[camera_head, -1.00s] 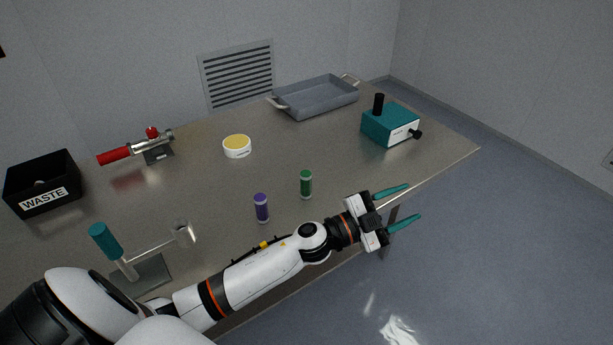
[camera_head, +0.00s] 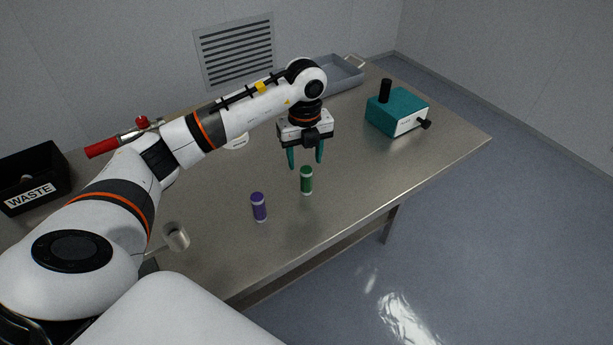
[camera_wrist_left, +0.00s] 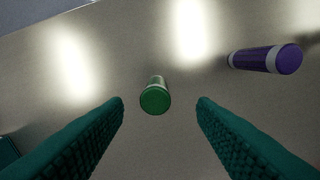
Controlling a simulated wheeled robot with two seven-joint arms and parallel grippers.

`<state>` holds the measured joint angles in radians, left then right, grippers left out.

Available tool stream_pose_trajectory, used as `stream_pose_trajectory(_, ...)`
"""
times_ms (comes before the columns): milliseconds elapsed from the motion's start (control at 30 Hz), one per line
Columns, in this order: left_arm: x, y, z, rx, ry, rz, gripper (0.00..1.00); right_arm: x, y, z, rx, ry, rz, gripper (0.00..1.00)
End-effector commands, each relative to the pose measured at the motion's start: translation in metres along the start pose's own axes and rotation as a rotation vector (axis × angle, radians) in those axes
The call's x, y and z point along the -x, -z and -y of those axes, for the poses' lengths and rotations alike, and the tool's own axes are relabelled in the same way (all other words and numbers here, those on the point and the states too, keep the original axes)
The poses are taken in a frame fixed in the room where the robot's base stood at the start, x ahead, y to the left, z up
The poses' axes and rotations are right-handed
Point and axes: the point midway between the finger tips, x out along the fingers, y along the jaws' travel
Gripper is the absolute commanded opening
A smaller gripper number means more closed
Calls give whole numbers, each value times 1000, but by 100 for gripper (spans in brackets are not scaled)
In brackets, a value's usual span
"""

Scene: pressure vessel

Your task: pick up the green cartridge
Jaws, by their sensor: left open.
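The green cartridge (camera_head: 306,181) stands upright on the metal table, near its front edge. In the left wrist view the cartridge (camera_wrist_left: 156,97) shows from above, a little beyond the fingertips and between their lines. My left gripper (camera_head: 305,165) is open, pointing down above and just behind the cartridge, with its teal fingers apart. Nothing is between the fingers (camera_wrist_left: 160,104). My right gripper is not in view.
A purple cartridge (camera_head: 259,207) stands to the left of the green one, and it also shows in the left wrist view (camera_wrist_left: 265,59). A teal box (camera_head: 397,111) and a grey tray (camera_head: 340,80) are farther back. A black waste bin (camera_head: 35,182) is at the left. The table's right front is clear.

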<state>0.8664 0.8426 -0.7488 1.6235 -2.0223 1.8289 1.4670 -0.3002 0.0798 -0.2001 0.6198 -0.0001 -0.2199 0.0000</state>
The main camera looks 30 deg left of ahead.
Motion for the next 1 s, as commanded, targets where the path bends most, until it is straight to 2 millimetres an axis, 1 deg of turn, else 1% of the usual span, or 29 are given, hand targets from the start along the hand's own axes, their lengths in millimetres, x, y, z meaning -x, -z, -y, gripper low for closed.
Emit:
stream_pose_trajectory(33, -8, -1, 0, 0, 3, 5, 52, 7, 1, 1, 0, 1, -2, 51)
stream_pose_trajectory(200, -34, -1, -1, -1, 0, 4, 52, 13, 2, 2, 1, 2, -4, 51)
stream_pose_trajectory(333, -43, -1, -1, -3, -1, 4, 52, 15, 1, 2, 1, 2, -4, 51)
stream_pose_trajectory(433, -51, -2, -2, -2, -1, 6, 52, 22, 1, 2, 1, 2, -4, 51)
stream_pose_trajectory(567, -70, -2, -4, -3, -1, 7, 52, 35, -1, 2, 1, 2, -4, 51)
stream_pose_trajectory(600, -78, -2, -4, -2, 0, 8, 52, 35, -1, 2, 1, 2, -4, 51)
stream_pose_trajectory(700, -89, -1, -4, -3, -2, 5, 52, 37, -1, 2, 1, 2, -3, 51)
stream_pose_trajectory(800, -95, -1, -5, -4, -3, 5, 52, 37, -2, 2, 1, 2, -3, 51)
stream_pose_trajectory(1000, -95, -1, -5, -4, -4, 4, 52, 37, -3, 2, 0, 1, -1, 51)
